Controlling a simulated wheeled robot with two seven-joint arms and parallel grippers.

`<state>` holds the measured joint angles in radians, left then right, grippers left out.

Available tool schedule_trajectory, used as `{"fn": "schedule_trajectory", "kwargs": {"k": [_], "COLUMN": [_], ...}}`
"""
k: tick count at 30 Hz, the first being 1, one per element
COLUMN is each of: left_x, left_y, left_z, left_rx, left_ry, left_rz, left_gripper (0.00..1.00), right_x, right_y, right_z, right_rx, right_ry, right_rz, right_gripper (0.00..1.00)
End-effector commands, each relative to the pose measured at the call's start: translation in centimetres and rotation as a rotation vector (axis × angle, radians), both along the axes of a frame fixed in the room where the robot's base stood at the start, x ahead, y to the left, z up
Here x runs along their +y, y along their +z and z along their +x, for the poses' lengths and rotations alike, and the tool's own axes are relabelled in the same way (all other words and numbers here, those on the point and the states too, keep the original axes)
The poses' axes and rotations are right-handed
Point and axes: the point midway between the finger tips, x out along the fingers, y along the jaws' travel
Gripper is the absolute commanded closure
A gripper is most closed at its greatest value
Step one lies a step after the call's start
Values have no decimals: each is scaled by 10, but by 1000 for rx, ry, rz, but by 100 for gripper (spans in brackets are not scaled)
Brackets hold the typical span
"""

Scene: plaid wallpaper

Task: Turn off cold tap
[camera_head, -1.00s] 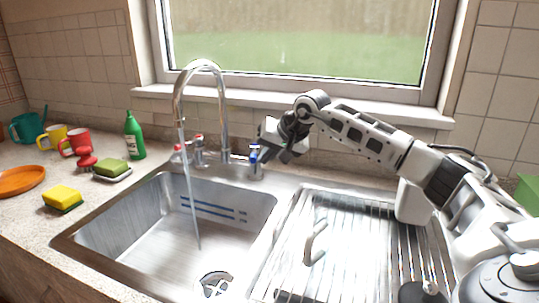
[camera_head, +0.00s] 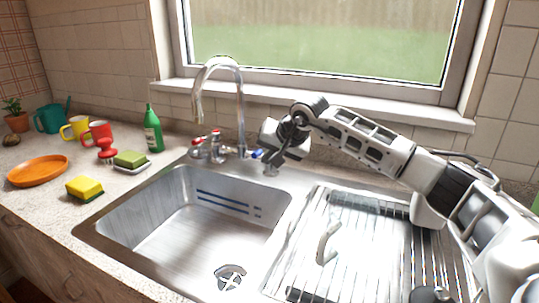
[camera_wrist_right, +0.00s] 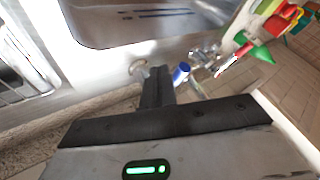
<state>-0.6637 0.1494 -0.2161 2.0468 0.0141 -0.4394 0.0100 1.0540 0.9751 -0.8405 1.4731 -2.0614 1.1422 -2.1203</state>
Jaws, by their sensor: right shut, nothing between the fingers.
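The cold tap has a blue handle (camera_head: 257,154) and stands on the sink's back rim, right of the spout (camera_head: 240,105). The blue handle also shows in the right wrist view (camera_wrist_right: 181,73), just beside my fingers. My right gripper (camera_head: 268,157) is at the cold tap, shut and empty, its fingers close together in the wrist view (camera_wrist_right: 157,85). I cannot tell whether it touches the handle. The red-marked tap (camera_head: 215,135) is left of the spout. No water stream shows under the spout. My left gripper is not in view.
The sink basin (camera_head: 185,235) is empty, with a drain (camera_head: 230,277). The draining rack (camera_head: 375,230) lies right, under my right arm. A green bottle (camera_head: 153,130), green sponge (camera_head: 130,158), yellow sponge (camera_head: 85,188), orange plate (camera_head: 38,170) and mugs stand left. A window ledge is behind.

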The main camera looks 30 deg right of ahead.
Motion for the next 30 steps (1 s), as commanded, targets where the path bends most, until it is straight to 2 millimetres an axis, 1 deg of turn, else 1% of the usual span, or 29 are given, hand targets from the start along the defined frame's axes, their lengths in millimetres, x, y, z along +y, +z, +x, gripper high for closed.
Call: {"fn": "schedule_trajectory", "kwargs": {"k": [1, 4, 6, 12, 15, 21, 30], "left_x": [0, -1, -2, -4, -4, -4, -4], "left_y": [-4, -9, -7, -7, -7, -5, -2], "left_z": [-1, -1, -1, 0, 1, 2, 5], "left_rx": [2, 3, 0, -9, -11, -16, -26], "left_ry": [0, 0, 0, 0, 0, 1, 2], "left_rz": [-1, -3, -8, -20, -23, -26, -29], "left_gripper": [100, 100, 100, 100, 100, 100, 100], "right_x": [-5, -15, -11, -7, -6, -4, -4], "right_y": [-4, -7, 13, 47, 60, 73, 74], "right_z": [-5, -15, -25, -54, -64, -75, -77], "right_rx": [0, -1, -10, -6, -5, -3, -1], "right_ry": [-3, -1, 4, 2, 0, 0, -1], "right_rz": [-3, -6, -7, -6, -6, -6, -6], "right_gripper": [100, 100, 100, 100, 100, 100, 100]}}
